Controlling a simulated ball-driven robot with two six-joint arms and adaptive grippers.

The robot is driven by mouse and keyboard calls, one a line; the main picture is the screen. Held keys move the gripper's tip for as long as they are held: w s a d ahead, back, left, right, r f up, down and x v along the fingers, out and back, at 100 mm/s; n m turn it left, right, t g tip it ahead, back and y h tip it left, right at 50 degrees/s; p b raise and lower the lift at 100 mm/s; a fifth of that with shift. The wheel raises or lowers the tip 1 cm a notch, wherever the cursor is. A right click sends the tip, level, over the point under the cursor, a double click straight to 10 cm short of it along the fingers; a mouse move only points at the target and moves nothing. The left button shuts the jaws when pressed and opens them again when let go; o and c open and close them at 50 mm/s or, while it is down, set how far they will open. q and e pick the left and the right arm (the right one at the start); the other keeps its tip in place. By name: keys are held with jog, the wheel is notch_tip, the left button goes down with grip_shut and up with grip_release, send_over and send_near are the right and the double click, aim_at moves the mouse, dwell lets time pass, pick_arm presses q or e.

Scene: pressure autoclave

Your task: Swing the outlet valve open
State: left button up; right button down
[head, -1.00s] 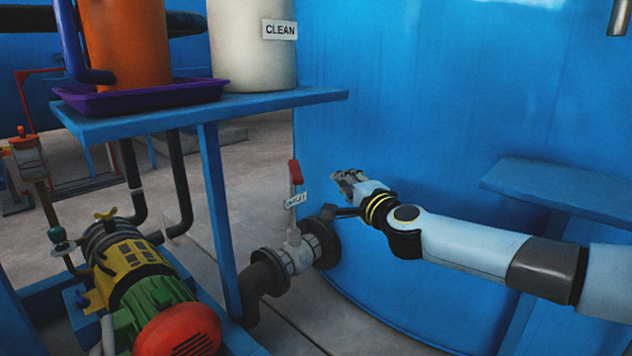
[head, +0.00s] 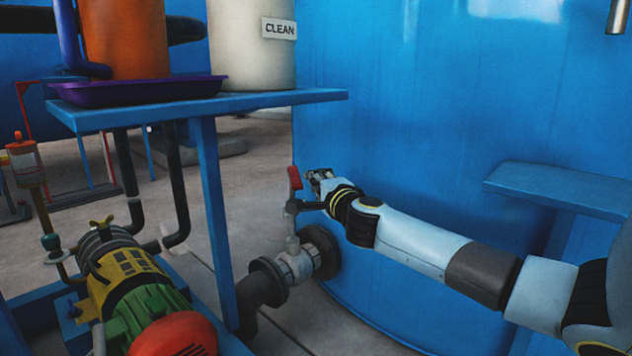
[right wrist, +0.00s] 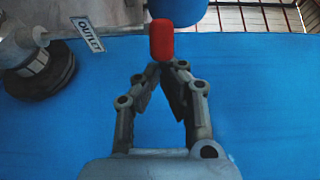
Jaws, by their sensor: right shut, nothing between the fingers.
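The outlet valve (head: 293,262) sits on the short pipe into the big blue tank. Its lever stands upright and ends in a red grip (head: 295,178). My right gripper (head: 315,180) is just right of the red grip in the head view, its fingers shut and empty. A dark part at my wrist crosses in front of the lever and hides its tag there. In the right wrist view, the shut fingertips (right wrist: 162,66) meet at the end of the red grip (right wrist: 165,40); whether they touch it is unclear. The OUTLET tag (right wrist: 90,33) hangs on the lever. My left gripper is out of view.
The blue tank (head: 420,120) rises close behind my right arm. A blue shelf (head: 250,102) with a purple tray (head: 140,92) and the CLEAN drum (head: 245,50) overhangs left of the lever. A pump (head: 130,280) stands lower left. A blue ledge (head: 560,185) is at right.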

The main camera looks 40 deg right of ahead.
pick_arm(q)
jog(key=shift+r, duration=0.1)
pick_arm(e)
jog(key=shift+a, duration=0.1)
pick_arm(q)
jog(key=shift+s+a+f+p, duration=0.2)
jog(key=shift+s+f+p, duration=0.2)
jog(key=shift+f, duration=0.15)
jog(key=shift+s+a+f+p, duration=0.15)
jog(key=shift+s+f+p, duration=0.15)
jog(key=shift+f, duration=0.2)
pick_arm(e)
jog(key=w+a+m+g+h, duration=0.5)
jog(key=w+a+m+h, duration=0.1)
jog(key=w+a+h, duration=0.2)
jog(key=shift+w+a, duration=0.65)
jog(key=shift+a, duration=0.3)
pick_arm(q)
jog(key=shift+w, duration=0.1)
pick_arm(e)
jog(key=shift+r, duration=0.1)
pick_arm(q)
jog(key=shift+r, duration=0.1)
pick_arm(e)
jog(key=shift+s, duration=0.1)
